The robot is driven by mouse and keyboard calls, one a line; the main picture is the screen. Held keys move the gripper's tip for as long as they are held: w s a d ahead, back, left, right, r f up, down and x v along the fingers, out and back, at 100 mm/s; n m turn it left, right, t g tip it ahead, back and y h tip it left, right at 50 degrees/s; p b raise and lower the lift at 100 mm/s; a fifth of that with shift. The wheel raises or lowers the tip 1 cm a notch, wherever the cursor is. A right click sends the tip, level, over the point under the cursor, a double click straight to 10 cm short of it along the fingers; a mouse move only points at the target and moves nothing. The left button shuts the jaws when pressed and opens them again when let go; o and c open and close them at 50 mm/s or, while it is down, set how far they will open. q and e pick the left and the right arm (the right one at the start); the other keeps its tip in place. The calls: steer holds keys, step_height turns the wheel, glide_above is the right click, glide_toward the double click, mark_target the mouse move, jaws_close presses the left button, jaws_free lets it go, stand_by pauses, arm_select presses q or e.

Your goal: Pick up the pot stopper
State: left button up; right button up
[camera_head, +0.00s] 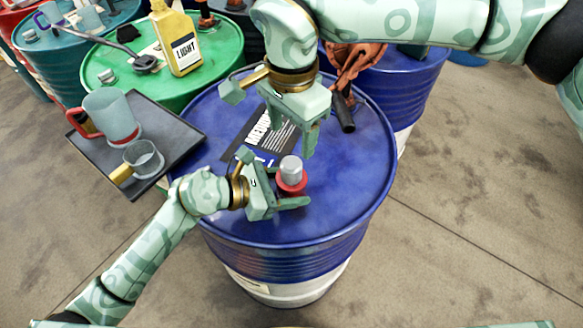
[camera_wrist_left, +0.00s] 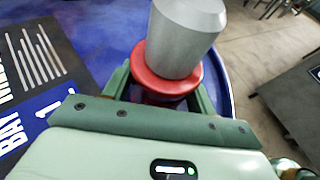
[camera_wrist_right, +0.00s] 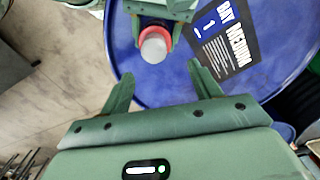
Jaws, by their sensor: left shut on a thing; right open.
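The pot stopper, as I take it, is a small piece with a grey, bevel-topped cylinder (camera_head: 291,168) above a red collar (camera_head: 292,184). It is upright over the blue drum top. My left gripper (camera_head: 290,190) is shut on it, its fingers around the darker red part below the collar. The left wrist view shows the grey cylinder (camera_wrist_left: 184,35) and red collar (camera_wrist_left: 165,80) close up. The underside is hidden, so I cannot tell whether it touches the drum. My right gripper (camera_head: 300,135) is open and empty, just above and behind it. The right wrist view shows the grey top (camera_wrist_right: 154,48) ahead of its fingers.
The blue drum (camera_head: 350,190) has a "BAY MEDIUM" label (camera_wrist_right: 222,38). At left, a dark tray (camera_head: 132,186) holds a grey jug (camera_head: 110,112) and a smaller cup (camera_head: 144,160). Behind are a green drum (camera_head: 215,80) with a yellow "LIGHT" bottle (camera_head: 176,40) and a rust-brown tool (camera_head: 352,65).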

mark_target(291, 162)
step_height(291, 162, down, 3)
steer(key=shift+r, duration=0.2)
steer(key=f, duration=0.2)
steer(key=s+f, duration=0.1)
steer(key=f, duration=0.1)
steer(key=shift+s+f, duration=0.1)
steer(key=shift+f, duration=0.65)
steer(key=c, duration=1.1)
